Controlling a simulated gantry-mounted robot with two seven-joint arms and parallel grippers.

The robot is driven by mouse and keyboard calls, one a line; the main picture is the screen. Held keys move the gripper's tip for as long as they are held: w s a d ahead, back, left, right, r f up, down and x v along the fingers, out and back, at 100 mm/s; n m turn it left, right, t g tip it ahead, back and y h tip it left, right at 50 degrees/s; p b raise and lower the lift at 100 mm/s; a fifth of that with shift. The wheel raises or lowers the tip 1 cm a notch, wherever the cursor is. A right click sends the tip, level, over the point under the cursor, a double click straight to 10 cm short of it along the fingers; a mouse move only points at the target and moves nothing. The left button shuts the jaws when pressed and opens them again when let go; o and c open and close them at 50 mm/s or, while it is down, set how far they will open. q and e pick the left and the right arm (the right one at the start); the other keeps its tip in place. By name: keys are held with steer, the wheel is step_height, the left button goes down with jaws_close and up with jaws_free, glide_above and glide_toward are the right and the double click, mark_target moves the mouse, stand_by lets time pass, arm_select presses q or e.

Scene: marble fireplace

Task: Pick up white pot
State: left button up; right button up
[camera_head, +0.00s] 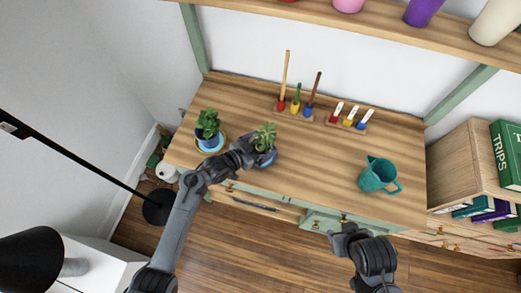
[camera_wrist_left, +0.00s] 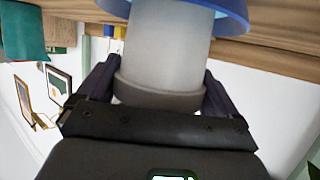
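In the left wrist view, turned upside down, a whitish-grey pot (camera_wrist_left: 165,55) with a darker grey rim stands between the two fingers of my left gripper (camera_wrist_left: 160,85). A blue saucer (camera_wrist_left: 232,12) shows at its base. The fingers flank the pot closely on both sides; whether they press on it is unclear. In the head view, my left gripper (camera_head: 250,148) is at a green plant (camera_head: 265,136) at the desk's front left. The gripper hides much of its pot; blue (camera_head: 266,162) shows below. My right gripper (camera_head: 346,237) is in front of the desk, apart from everything; its fingers are unclear.
Paint holders with brushes (camera_head: 295,108) and small bottles (camera_head: 348,122) stand at the back. A teal jug (camera_head: 375,174) is at the right. The desk's middle (camera_head: 310,165) is clear.

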arm_select(q)
steer(key=c, duration=0.7)
steer(key=shift+c, duration=0.6)
steer(key=shift+r, duration=0.1)
